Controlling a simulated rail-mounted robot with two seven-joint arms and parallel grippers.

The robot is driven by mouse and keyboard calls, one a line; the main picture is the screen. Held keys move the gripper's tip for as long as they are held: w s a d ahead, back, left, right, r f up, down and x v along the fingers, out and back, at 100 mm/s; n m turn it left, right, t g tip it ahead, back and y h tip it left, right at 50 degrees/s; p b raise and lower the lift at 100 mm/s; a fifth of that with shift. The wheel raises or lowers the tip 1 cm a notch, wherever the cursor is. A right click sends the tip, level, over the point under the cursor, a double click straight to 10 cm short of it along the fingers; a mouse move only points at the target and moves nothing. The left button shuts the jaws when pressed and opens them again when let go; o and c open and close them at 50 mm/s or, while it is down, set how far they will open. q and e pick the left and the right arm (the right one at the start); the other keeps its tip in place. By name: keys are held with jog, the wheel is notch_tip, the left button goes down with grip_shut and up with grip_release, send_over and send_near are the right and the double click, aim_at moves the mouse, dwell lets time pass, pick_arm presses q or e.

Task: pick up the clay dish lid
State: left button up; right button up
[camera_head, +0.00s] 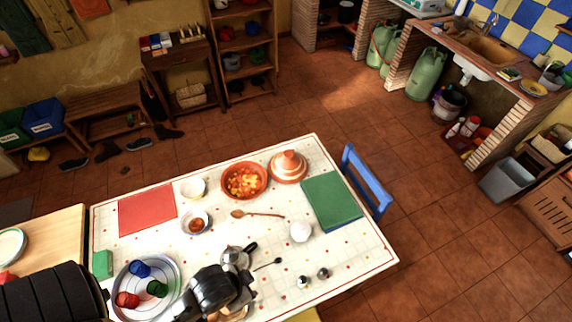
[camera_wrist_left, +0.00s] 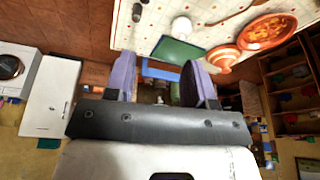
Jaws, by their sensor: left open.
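The clay dish lid (camera_head: 289,166) is a terracotta cone with pale bands. It sits on the table's far side, right of the round clay dish (camera_head: 244,181) of stew. In the left wrist view the lid (camera_wrist_left: 222,59) shows beyond the right finger, beside the dish (camera_wrist_left: 266,33). My left gripper (camera_wrist_left: 160,82) has its two purple-grey fingers wide apart with nothing between them. It is apart from the lid. A dark part that appears to be my left wrist shows at the lower middle of the head view; its fingers are not clear there. My right gripper is not identifiable.
A green cloth (camera_head: 331,201) lies right of the lid, with a blue chair (camera_head: 366,181) beyond. A wooden spoon (camera_head: 257,214), white ball-like object (camera_head: 300,231), bowl (camera_head: 193,187), metal pot (camera_head: 237,257) and tray of cups (camera_head: 172,268) stand on the table (camera_head: 352,262).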

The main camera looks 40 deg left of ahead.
pick_arm(q)
jog(key=o, duration=0.6)
jog(key=shift+o, duration=0.5)
jog(key=shift+a, duration=0.1)
